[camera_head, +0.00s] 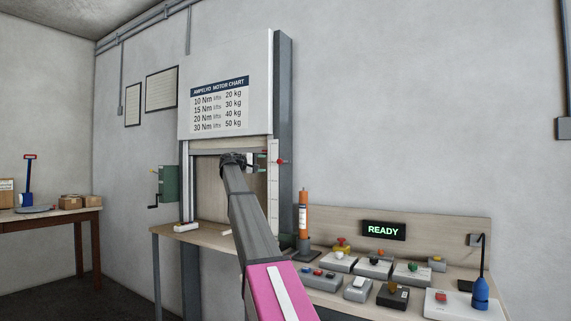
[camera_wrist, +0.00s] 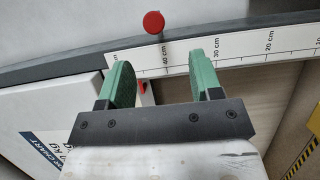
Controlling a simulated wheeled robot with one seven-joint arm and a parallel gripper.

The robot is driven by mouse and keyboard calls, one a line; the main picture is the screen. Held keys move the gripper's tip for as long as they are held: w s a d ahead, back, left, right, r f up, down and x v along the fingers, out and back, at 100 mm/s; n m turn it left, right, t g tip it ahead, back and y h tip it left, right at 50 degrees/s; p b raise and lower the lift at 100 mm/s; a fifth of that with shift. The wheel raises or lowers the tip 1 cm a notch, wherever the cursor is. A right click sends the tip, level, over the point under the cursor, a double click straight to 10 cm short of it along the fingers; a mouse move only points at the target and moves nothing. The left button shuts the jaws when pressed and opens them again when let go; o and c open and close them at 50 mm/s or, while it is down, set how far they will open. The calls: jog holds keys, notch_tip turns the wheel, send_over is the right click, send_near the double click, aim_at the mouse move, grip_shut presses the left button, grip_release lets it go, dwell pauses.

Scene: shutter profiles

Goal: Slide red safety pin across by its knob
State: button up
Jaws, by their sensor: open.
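The red safety pin's round knob (camera_wrist: 154,22) shows in the wrist view just beyond my fingertips, on a short grey stem in front of the white ruler strip. In the head view, the red pin (camera_head: 283,162) sticks out to the right of the upright ruler. My gripper (camera_wrist: 158,68) is open, with its green fingers spread and nothing between them but part of the ruler behind. The knob lies ahead of the gap, apart from both fingers. In the head view, my gripper (camera_head: 258,161) is close to the ruler, left of the pin, and partly hidden by my arm.
The white ruler (camera_wrist: 232,50) runs along a dark grey post (camera_head: 284,90). The white panel with the motor chart (camera_head: 220,105) hangs above the opening. A green crank box (camera_head: 169,184) is at left. An orange cylinder (camera_head: 303,215) and several control boxes stand on the right bench.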

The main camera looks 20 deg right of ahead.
aim_at(278, 162)
jog(key=x, duration=0.7)
jog(key=r+x, duration=0.1)
jog(key=x, duration=0.3)
